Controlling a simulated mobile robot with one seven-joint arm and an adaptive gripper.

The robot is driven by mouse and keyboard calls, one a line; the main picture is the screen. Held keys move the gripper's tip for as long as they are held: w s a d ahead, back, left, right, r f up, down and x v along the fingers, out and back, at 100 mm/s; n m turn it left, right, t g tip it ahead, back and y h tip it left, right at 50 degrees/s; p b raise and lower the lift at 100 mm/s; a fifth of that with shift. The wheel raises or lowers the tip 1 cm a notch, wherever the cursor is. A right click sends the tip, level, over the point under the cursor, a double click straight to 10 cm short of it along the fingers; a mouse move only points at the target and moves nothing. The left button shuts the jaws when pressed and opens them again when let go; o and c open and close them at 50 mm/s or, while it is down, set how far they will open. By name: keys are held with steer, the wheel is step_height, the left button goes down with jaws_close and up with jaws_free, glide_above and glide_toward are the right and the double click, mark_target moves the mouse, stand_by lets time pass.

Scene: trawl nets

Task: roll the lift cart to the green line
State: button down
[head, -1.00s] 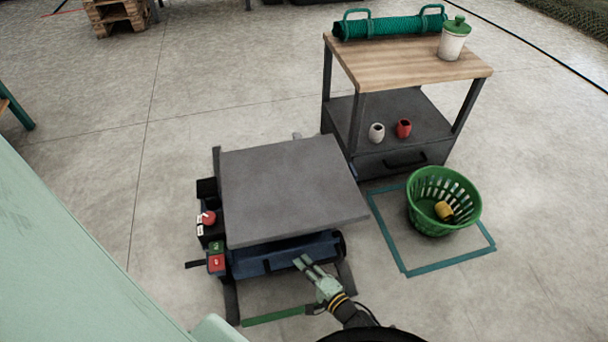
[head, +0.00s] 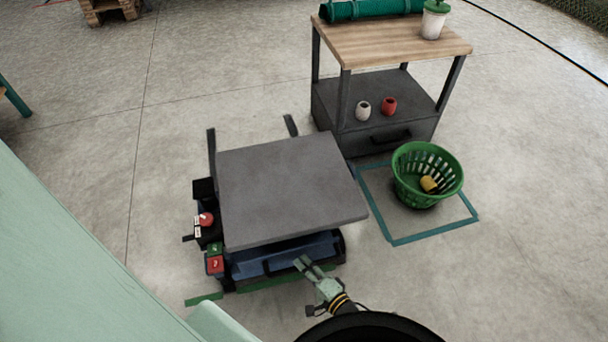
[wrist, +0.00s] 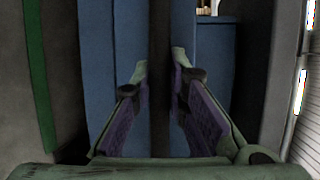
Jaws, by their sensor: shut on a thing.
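The lift cart (head: 285,190) has a flat grey top, a blue base and a control box with red and green buttons on its left side. My gripper (head: 303,263) is at the cart's near side, below the top. In the wrist view, my gripper (wrist: 160,72) is shut on a dark bar (wrist: 160,25) of the cart, with blue panels behind it. The green line (head: 205,299) lies on the floor along the cart's near edge. Part of it is hidden by the cart. A green strip also shows at the left in the wrist view (wrist: 38,80).
A workbench (head: 390,40) stands behind to the right. A green basket (head: 425,180) with a yellow thing in it sits inside a teal floor outline (head: 430,237). The floor left of the cart is clear.

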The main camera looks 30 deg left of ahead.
steer(key=shift+s+d+f, duration=0.1)
steer(key=shift+s+d, duration=0.05)
steer(key=c, duration=1.8)
jaws_free()
steer(key=shift+d, duration=0.1)
steer(key=shift+c, duration=0.2)
steer(key=shift+o, duration=1.4)
steer(key=v, duration=1.2)
